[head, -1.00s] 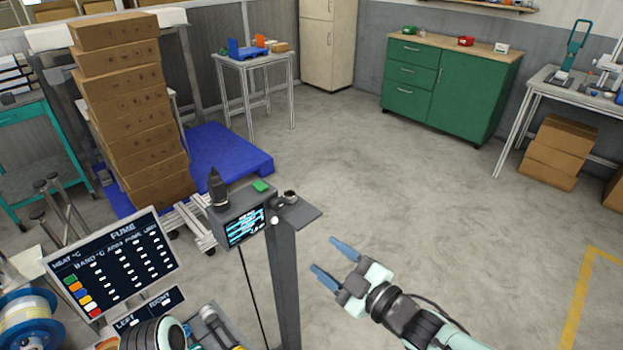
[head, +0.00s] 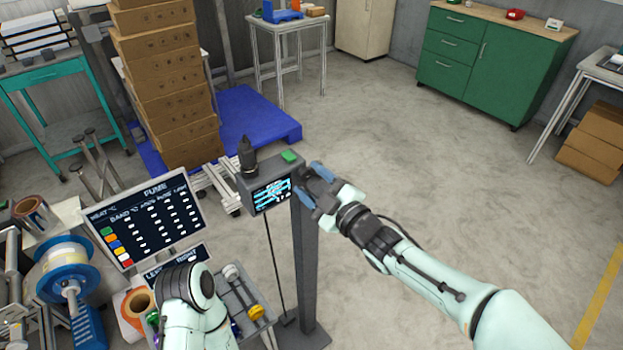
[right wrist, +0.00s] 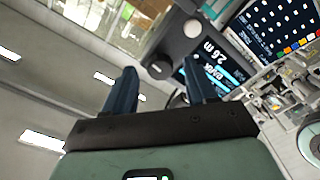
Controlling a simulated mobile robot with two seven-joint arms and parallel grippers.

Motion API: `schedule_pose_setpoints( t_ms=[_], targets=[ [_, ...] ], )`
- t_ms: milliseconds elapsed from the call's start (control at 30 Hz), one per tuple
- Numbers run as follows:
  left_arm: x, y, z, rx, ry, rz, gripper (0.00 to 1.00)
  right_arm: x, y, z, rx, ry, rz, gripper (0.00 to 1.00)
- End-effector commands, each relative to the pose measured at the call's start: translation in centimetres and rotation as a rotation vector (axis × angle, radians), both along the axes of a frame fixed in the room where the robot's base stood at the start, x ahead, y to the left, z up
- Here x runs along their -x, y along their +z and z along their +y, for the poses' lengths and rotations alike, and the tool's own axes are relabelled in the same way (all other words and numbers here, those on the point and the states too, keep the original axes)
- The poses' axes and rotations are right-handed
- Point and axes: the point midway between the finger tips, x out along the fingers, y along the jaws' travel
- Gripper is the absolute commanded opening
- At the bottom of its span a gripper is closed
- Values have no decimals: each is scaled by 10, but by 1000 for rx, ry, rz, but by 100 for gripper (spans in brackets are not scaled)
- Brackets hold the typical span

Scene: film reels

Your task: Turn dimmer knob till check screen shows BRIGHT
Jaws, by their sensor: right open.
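The check screen (head: 271,194) is a small lit display on a dark grey box on a post. It also shows upside down in the right wrist view (right wrist: 215,72), where "2.6 m" is readable but the status word is not clear. A dark round knob (right wrist: 160,70), likely the dimmer knob, shows between the fingertips in the right wrist view. My right gripper (head: 309,181) is open beside the box's right end and hides the knob in the head view. I cannot tell whether the fingers touch it. My left gripper is out of view.
A black upright object (head: 247,157) and a green block (head: 290,157) are on top of the box. A larger board with a table of marks (head: 150,220) stands to the left. Stacked cartons (head: 170,85) are behind. The floor to the right is clear.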

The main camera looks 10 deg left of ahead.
Motion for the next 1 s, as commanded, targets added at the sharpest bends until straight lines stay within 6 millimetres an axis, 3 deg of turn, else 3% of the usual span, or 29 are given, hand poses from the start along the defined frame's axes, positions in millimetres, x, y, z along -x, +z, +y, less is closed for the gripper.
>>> schedule_pose_setpoints(
  t_ms=[367,533,1000],
  targets=[
    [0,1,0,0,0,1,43,-4,0,4,0,0,0,57],
    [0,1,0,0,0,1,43,-4,0,4,0,0,0,1],
    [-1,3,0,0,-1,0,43,-4,0,4,-55,0,71,1]
  ],
)
